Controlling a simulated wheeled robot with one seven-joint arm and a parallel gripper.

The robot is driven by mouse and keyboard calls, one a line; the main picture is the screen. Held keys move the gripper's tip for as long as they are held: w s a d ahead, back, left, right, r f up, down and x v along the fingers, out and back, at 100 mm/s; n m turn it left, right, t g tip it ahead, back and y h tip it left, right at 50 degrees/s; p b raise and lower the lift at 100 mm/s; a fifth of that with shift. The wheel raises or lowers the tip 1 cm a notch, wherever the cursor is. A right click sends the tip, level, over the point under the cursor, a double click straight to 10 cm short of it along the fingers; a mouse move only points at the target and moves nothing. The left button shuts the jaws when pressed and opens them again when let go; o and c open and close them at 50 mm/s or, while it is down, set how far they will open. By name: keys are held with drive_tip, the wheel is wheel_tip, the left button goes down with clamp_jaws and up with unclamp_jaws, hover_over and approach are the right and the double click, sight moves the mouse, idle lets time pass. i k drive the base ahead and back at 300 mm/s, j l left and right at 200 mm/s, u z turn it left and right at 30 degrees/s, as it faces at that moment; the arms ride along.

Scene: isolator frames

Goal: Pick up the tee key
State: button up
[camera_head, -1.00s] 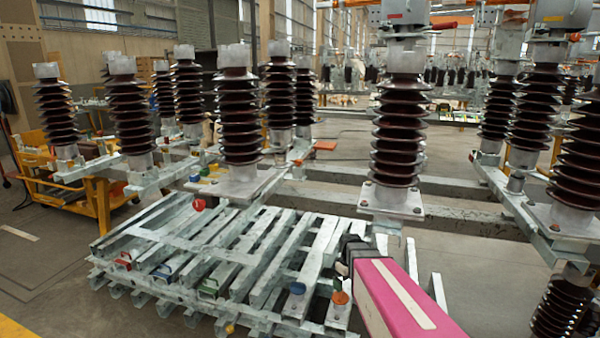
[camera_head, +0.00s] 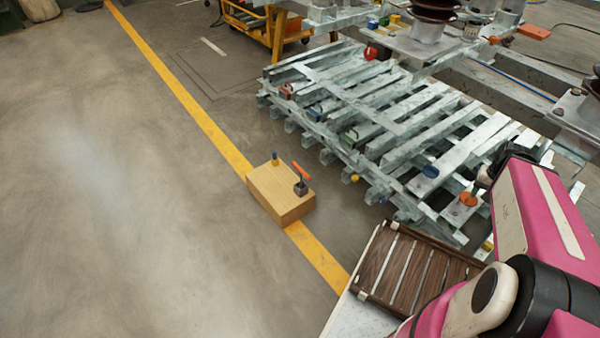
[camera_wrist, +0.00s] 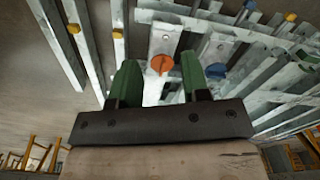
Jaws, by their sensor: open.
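What looks like the tee key (camera_head: 302,173) has an orange bar handle and stands in a small dark block (camera_head: 301,188). That block sits on top of a wooden box (camera_head: 281,194) on the floor, left of the metal rack, in the head view. My gripper (camera_wrist: 160,64) shows in the wrist view with its two green fingers apart and nothing held between them. In the head view my arm's end is at the right, over the rack, well away from the box. The tee key does not show in the wrist view.
A small blue and yellow piece (camera_head: 275,159) stands on the same box. The galvanised rack (camera_head: 395,110) carries coloured knobs, including an orange one (camera_head: 468,199). A brown slatted panel (camera_head: 412,270) lies near my base.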

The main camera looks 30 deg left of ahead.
sight(302, 171)
drive_tip(key=j+u, duration=0.15)
drive_tip(key=u, duration=1.65)
drive_tip(key=z, duration=2.15)
drive_tip(key=u, duration=2.15)
